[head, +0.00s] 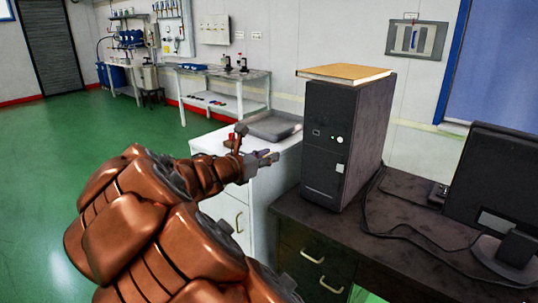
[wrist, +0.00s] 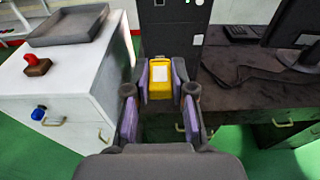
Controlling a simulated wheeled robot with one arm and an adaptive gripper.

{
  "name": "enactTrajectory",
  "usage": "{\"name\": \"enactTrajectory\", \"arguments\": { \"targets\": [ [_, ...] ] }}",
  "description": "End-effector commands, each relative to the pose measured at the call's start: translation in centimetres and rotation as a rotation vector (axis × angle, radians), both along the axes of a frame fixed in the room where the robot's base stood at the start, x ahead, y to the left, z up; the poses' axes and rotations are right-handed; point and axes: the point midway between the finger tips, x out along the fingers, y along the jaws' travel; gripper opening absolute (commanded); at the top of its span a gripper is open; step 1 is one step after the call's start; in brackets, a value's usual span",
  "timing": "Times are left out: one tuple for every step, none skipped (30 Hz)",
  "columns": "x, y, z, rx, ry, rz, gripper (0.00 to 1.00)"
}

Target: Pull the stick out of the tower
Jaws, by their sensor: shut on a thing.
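The tower is a dark computer case (head: 330,150) standing upright on the dark desk; its front also fills the top middle of the wrist view (wrist: 172,25). A small yellow stick (wrist: 160,74) is between the purple pads of my gripper (wrist: 161,88). My gripper (head: 266,157) is shut on the stick, in front of and to the left of the tower in the head view. The stick appears apart from the tower's front. In the head view the stick is too small or hidden to make out.
A white cabinet (wrist: 75,75) stands left of the desk (head: 415,215), bearing a grey tray (wrist: 68,25) and a red-knobbed brown object (wrist: 37,65). A board (head: 345,72) lies on the tower. A monitor (head: 495,185) and cables are on the right. Green floor on the left is open.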

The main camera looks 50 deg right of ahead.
Motion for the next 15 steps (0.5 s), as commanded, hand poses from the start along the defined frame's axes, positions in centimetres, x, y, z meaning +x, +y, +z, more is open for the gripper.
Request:
{"name": "enactTrajectory", "arguments": {
  "targets": [
    [0.0, 0.2, 0.1, 0.000, 0.000, 0.001, 0.01],
    [0.0, 0.3, 0.1, 0.000, 0.000, 0.001, 0.01],
    [0.0, 0.4, 0.1, 0.000, 0.000, 0.001, 0.01],
    [0.0, 0.5, 0.1, 0.000, 0.000, 0.001, 0.01],
    [0.0, 0.6, 0.1, 0.000, 0.000, 0.002, 0.01],
    [0.0, 0.8, 0.1, 0.000, 0.000, 0.001, 0.01],
    [0.0, 0.8, 0.1, 0.000, 0.000, 0.001, 0.01],
    [0.0, 0.9, 0.1, -0.001, 0.000, 0.001, 0.01],
    [0.0, 1.1, 0.1, -0.001, 0.000, 0.001, 0.01],
    [0.0, 1.2, 0.1, -0.001, 0.000, 0.002, 0.01],
    [0.0, 1.3, 0.1, -0.001, 0.000, 0.002, 0.01],
    [0.0, 1.4, 0.1, -0.001, 0.000, 0.002, 0.01],
    [0.0, 1.5, 0.1, 0.000, 0.000, 0.002, 0.01],
    [0.0, 1.6, 0.1, 0.000, 0.000, 0.002, 0.01],
    [0.0, 1.7, 0.1, 0.000, 0.000, 0.002, 0.01]
  ]
}}
